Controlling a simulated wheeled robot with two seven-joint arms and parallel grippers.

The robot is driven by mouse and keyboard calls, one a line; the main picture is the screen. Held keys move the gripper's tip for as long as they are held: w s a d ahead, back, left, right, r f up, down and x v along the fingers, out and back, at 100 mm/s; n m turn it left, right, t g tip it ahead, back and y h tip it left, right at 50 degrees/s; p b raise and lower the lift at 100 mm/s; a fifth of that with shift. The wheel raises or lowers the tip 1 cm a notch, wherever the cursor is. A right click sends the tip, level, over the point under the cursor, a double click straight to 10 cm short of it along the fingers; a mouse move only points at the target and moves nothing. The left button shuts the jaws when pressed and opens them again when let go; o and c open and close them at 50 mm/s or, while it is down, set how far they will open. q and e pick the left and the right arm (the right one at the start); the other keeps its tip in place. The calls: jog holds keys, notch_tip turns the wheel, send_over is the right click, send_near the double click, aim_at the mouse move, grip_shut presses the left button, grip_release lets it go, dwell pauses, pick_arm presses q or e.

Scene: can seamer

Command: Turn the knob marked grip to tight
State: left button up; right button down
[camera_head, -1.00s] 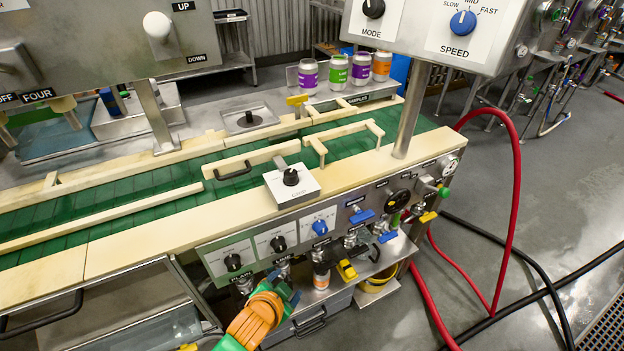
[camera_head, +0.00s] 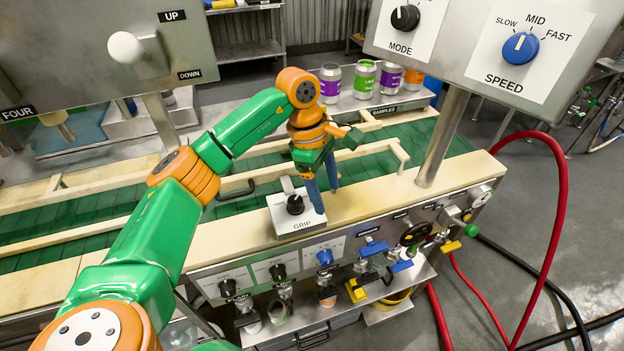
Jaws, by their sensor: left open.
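The black grip knob (camera_head: 295,205) sits on a small white box labelled GRIP (camera_head: 290,224), on the cream rail beside the green conveyor. My left arm reaches in from the left. My left gripper (camera_head: 325,201) points down with two blue fingers. It is open and empty, just to the right of the knob. One finger stands close beside the knob and box; I cannot tell whether it touches. Any tight marking is too small to read. My right gripper is not in view.
A panel with black and blue knobs (camera_head: 325,257) and valves is on the front face below the rail. The SPEED panel (camera_head: 519,50) hangs at the upper right on a metal post (camera_head: 440,135). Several cans (camera_head: 363,80) stand behind the conveyor. Red hoses (camera_head: 562,190) run at the right.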

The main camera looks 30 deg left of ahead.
aim_at(295, 200)
pick_arm(q)
jog(key=a+y, duration=0.1)
jog(key=a, duration=0.1)
jog(key=a+r, duration=0.1)
jog(key=a, duration=0.1)
jog(key=s+a+r+y, duration=0.1)
jog(key=a, duration=0.1)
jog(key=shift+a+r+g+y, duration=0.1)
jog(key=shift+a+g+y, duration=0.2)
jog(key=f, duration=0.2)
jog(key=f+p, duration=0.1)
jog(key=f, duration=0.1)
jog(key=f+p, duration=0.1)
jog(key=f, duration=0.1)
jog(key=shift+s+d, duration=0.15)
jog(key=shift+s, duration=0.25)
jog(key=shift+w+f, duration=0.1)
jog(key=shift+f, duration=0.1)
jog(key=c, duration=0.5)
grip_shut()
